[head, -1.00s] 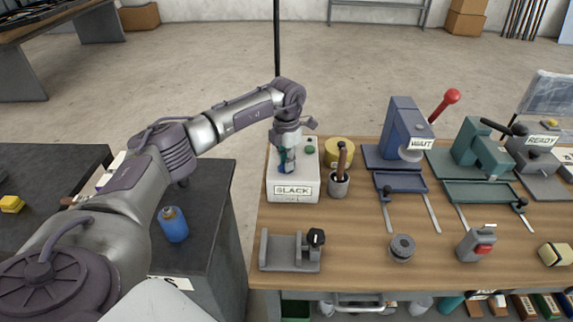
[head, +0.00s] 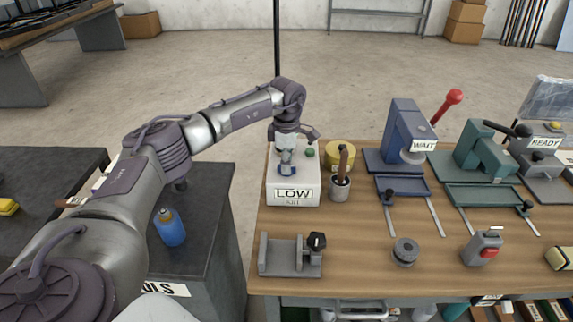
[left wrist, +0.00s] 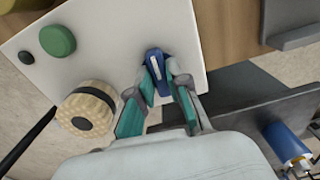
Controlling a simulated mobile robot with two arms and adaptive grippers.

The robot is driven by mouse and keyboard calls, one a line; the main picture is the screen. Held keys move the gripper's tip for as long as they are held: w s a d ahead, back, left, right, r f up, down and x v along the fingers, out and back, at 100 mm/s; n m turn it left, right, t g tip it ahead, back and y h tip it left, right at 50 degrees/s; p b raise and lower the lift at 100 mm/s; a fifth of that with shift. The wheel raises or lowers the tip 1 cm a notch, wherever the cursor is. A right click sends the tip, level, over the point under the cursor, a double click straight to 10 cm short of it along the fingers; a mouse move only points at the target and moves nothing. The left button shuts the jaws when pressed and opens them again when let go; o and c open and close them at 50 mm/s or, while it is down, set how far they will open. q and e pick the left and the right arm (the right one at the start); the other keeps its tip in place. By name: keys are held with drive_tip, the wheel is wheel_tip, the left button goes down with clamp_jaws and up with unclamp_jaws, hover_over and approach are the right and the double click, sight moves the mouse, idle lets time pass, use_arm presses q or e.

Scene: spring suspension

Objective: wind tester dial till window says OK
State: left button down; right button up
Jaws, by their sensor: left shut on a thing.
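The tester is a white box (head: 311,180) at the left end of the wooden bench. Its front window (head: 293,194) reads LOW, with smaller writing below it. A blue dial (left wrist: 156,62) with a white mark sits on the tester's top in the left wrist view. My left gripper (head: 287,165) points down over the tester, its teal fingers on either side of the dial and shut on it. In the head view the gripper and wrist partly hide the dial. A green button (left wrist: 58,41) is on the same top face. My right gripper is not in view.
A grey fixture with a black knob (head: 292,257) is in front. Blue and green presses stand farther right. Bare bench lies between them.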

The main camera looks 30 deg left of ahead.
use_arm(q)
drive_tip(key=shift+w+r, duration=0.1)
idle(0.4)
drive_tip(key=c, duration=1.1)
unclamp_jaws()
wheel_tip(320, 180, up, 12)
drive_tip(key=shift+f, duration=0.1)
